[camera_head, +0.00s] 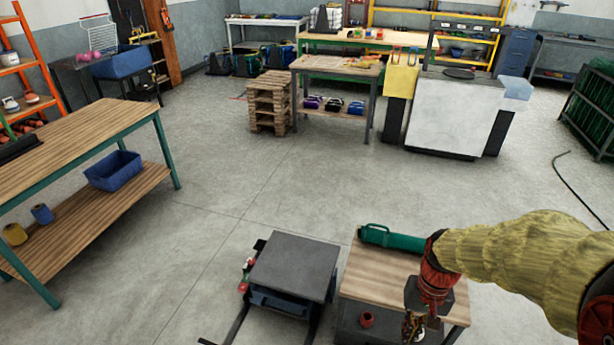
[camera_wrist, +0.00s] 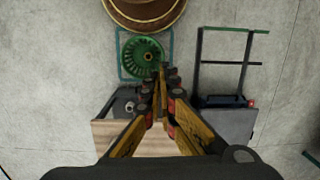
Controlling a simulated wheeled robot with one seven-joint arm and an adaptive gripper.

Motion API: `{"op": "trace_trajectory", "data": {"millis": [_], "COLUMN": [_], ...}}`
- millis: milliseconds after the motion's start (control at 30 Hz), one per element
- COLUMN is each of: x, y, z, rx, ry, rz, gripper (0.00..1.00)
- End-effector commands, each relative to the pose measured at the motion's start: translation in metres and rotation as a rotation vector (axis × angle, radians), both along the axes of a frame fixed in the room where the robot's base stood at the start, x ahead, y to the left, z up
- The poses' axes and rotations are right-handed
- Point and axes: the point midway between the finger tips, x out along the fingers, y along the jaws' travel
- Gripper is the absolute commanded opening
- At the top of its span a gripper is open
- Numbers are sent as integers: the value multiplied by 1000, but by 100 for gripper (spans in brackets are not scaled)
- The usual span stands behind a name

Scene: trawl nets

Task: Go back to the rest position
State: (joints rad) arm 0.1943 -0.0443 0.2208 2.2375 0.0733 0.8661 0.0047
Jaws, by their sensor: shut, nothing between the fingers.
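My gripper (camera_head: 413,326) hangs at the end of my arm, low at the right of the head view, in front of the small wood-topped table (camera_head: 375,275). It points downward. In the wrist view my gripper (camera_wrist: 160,95) has its yellow fingers drawn together at the tips, with nothing seen between them. Part of the wooden top (camera_wrist: 110,138) shows below and to the left of the fingers there. A green cylinder (camera_head: 392,240) lies along the table's far edge, apart from the gripper. A small red cup-like thing (camera_head: 367,320) sits left of the gripper.
A grey-topped cart (camera_head: 293,266) stands just left of the small table. A long workbench (camera_head: 75,150) stands at the left. A pallet stack (camera_head: 270,103) and white-fronted machine (camera_head: 458,112) stand farther back. The middle floor is clear. The wrist view shows a green round thing (camera_wrist: 135,57).

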Motion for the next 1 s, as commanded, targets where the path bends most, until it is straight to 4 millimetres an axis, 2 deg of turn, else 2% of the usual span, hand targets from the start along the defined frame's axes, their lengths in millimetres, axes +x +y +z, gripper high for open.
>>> {"op": "trace_trajectory", "data": {"millis": [33,100,400,700,833,1000], "x": [-7,-17,-52,-67,-70,-70], "y": [3,7,24,42,48,51], "z": [17,37,111,181,194,196], "rx": [-14,-32,-102,-129,-130,-126], "ry": [-35,-77,-307,-567,-615,-623], "rz": [23,52,147,203,219,232], "gripper": [0,0,0,0,0,0]}}
